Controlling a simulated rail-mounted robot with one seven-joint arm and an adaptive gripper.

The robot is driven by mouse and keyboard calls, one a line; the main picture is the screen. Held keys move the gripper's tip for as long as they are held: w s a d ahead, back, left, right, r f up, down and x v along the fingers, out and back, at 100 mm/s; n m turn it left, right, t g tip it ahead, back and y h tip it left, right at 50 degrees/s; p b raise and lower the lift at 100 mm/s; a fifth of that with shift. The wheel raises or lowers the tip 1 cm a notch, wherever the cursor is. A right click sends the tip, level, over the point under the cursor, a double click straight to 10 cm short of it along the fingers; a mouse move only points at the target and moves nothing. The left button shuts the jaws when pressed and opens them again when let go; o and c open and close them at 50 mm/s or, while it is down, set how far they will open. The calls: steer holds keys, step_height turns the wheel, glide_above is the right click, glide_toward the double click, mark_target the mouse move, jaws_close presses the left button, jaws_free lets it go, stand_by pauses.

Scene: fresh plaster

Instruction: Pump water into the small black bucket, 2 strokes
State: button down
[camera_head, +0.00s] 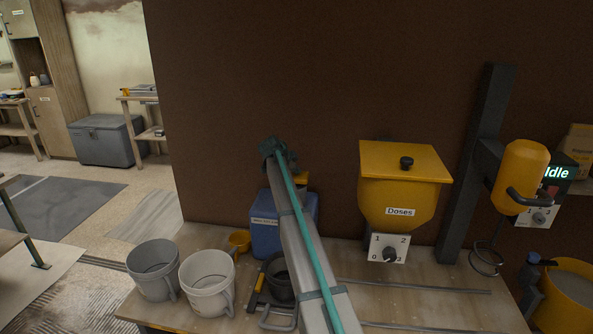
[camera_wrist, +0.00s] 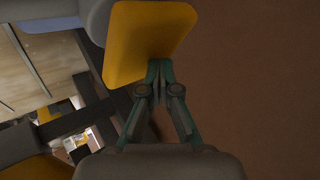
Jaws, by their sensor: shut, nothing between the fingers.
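The small black bucket (camera_head: 279,284) stands on the bench, partly hidden behind my arm. A blue labelled water container (camera_head: 264,233) stands just behind it, also partly covered by my arm. A small yellow part (camera_head: 301,180) shows above the container beside my arm; it may be the pump head. My gripper (camera_head: 277,150) is raised above the container at the far end of my arm. In the wrist view my gripper (camera_wrist: 160,64) is shut and empty, its fingertips close to a flat yellow part (camera_wrist: 145,38). I cannot tell whether they touch.
A grey bucket (camera_head: 154,270) and a white bucket (camera_head: 207,282) stand to the left, with a yellow scoop (camera_head: 239,241) behind. A yellow dosing hopper (camera_head: 401,195) and a yellow mixer (camera_head: 521,178) on a dark column stand right. A brown wall (camera_head: 330,70) is behind.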

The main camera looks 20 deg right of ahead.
steer(key=shift+f+b, duration=0.5)
steer(key=shift+f, duration=0.3)
stand_by(0.4)
steer(key=shift+r, duration=0.1)
stand_by(0.4)
steer(key=shift+r+p, duration=0.3)
steer(key=shift+r, duration=2.4)
steer(key=shift+r, duration=0.15)
step_height(320, 180, up, 5)
steer(key=shift+f, duration=0.1)
stand_by(0.8)
